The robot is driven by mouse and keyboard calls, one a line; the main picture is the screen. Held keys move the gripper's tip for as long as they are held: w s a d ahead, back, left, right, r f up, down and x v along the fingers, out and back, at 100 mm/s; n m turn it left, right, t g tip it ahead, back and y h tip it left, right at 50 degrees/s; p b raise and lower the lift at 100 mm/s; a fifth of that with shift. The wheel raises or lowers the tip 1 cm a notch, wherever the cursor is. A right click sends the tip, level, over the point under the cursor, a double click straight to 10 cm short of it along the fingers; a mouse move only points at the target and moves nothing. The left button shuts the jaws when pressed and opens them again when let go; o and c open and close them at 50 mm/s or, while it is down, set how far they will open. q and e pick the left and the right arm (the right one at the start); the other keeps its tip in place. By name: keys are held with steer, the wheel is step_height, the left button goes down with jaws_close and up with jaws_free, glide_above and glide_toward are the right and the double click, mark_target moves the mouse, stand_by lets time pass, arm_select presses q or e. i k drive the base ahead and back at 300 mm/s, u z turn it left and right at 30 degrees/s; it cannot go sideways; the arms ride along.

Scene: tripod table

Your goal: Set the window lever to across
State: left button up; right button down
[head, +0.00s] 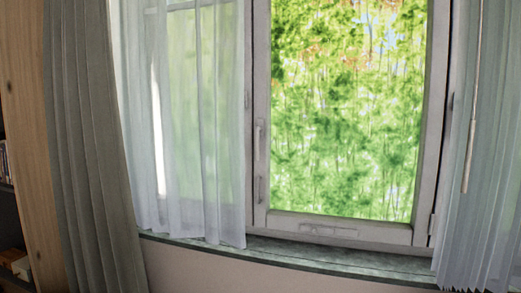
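The window (434,110) fills the middle and right of the head view. A pale grey lever (260,140) is on the left upright of its right-hand sash. The lever looks vertical, along the frame, though it is small and close in colour to the frame. A second small fitting (258,189) is below it on the same upright; I cannot tell what it is. Neither of my grippers is in view.
A sheer white curtain (205,120) hangs just left of the lever, and a grey drape (90,150) further left. Another pleated curtain (490,190) and a hanging rod (471,120) are at right. The sill (330,262) looks clear. A wooden shelf unit (25,120) stands far left.

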mark_target(256, 132)
steer(key=u, duration=0.35)
steer(key=i, duration=1.15)
steer(key=u, duration=0.8)
